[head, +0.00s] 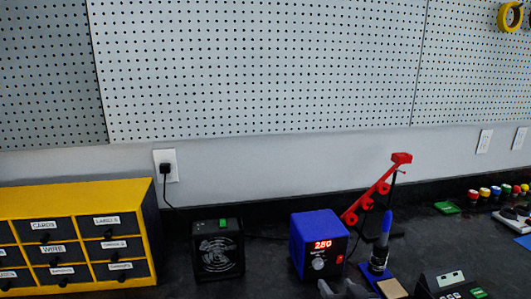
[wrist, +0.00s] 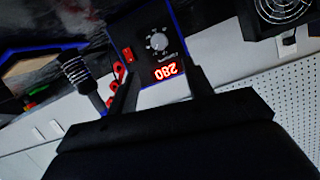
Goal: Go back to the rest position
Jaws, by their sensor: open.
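My gripper (wrist: 160,75) shows in the wrist view with its two black fingers apart and nothing between them. The wrist picture is upside down. The blue soldering station (wrist: 145,45) with a red 280 display lies beyond the fingertips. In the head view the same blue station (head: 318,245) stands on the dark bench. Dark grey shapes at the bottom edge in front of it look like the tips of my gripper, but most of the arm is out of view.
A yellow drawer cabinet (head: 150,220) stands at left, with a black fan box (head: 218,250) right of it. A red jointed arm (head: 375,190) and a blue-handled iron (head: 385,230) stand right of the station. A pegboard (head: 260,65) covers the wall behind.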

